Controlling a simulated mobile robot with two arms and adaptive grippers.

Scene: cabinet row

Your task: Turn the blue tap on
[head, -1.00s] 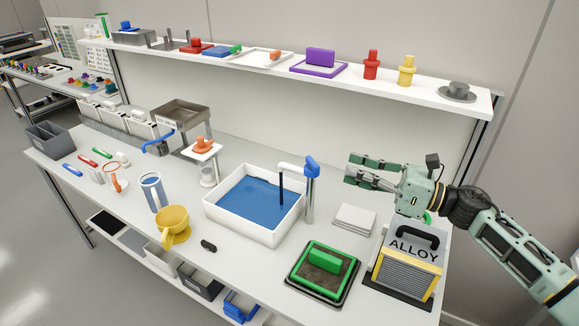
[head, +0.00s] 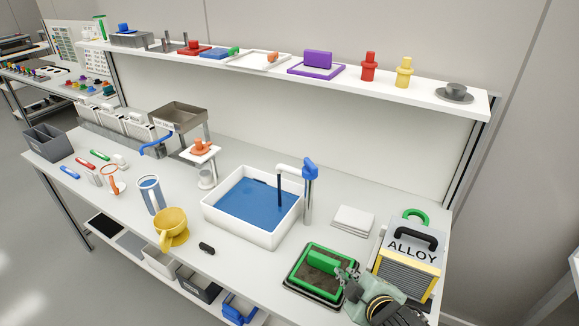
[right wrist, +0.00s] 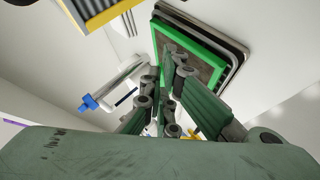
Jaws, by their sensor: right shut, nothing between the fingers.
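The tap stands at the back right of the white basin (head: 215,208) in the head view. It has a silver post and spout and a blue handle (head: 310,168) on top. The spout reaches left over the basin, with a dark thin piece below its end. Blue fills the basin. In the right wrist view the blue handle (right wrist: 88,103) shows left of the fingers. My right gripper (head: 347,279) is shut and empty, low at the front right by the green-framed tray, well apart from the tap. It also shows in the wrist view (right wrist: 166,80). My left gripper is out of view.
The green-framed tray (head: 301,286) is partly hidden by my right gripper. The ALLOY box (head: 408,262) stands right of it. White sheets (head: 353,221) lie between tap and box. A yellow cup (head: 171,227) stands left of the basin. A shelf (head: 270,68) runs above.

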